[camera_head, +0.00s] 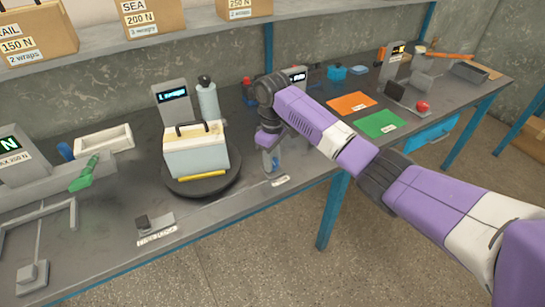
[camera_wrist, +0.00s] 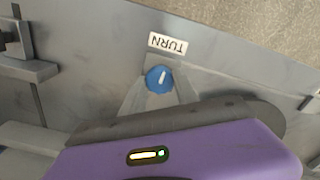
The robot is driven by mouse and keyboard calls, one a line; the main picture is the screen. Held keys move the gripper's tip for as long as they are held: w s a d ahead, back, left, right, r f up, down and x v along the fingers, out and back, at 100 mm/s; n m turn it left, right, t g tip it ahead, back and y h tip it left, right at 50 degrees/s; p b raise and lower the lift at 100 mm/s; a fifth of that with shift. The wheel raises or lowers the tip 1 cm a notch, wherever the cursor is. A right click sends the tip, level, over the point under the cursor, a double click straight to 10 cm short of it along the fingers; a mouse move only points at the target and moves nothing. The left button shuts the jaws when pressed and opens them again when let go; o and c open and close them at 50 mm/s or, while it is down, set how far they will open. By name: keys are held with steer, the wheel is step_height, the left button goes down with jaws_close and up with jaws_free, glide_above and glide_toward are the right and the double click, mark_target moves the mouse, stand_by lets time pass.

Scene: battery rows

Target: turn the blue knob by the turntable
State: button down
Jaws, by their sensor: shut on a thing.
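The blue knob (camera_wrist: 158,78), with a white pointer line on its top, sits on the bench in front of a label reading TURN (camera_wrist: 168,43). My gripper (camera_wrist: 160,90) has its two grey fingers on either side of the knob and is shut on it. In the head view my gripper (camera_head: 270,158) points down at the bench, right of the turntable, and largely hides the knob. The dark round turntable (camera_head: 203,188) carries a pale box (camera_head: 195,152) with a cream lid, dark handles and a yellow strip along its lower edge.
A small display (camera_head: 174,97) and a grey bottle (camera_head: 207,101) stand behind the turntable. A green-handled tool (camera_head: 85,173) lies left. An orange mat (camera_head: 350,104) and a green mat (camera_head: 381,124) lie right. A shelf with cardboard boxes runs above the bench.

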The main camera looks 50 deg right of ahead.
steer(key=m+p, duration=0.2)
steer(key=p, duration=0.1)
steer(key=shift+a+r, duration=0.1)
steer(key=shift+r, duration=0.15)
steer(key=m+p, duration=0.2)
steer(key=m, duration=0.1)
steer(key=shift+p, duration=0.4)
steer(key=m+p, duration=0.1)
steer(key=m, duration=0.2)
steer(key=m+p, duration=0.2)
steer(key=shift+f+m, duration=0.2)
steer(key=shift+m, duration=0.2)
steer(key=shift+d, duration=0.2)
steer(key=c, duration=0.9)
jaws_free()
steer(key=shift+c, duration=0.2)
steer(key=shift+r, duration=3.9)
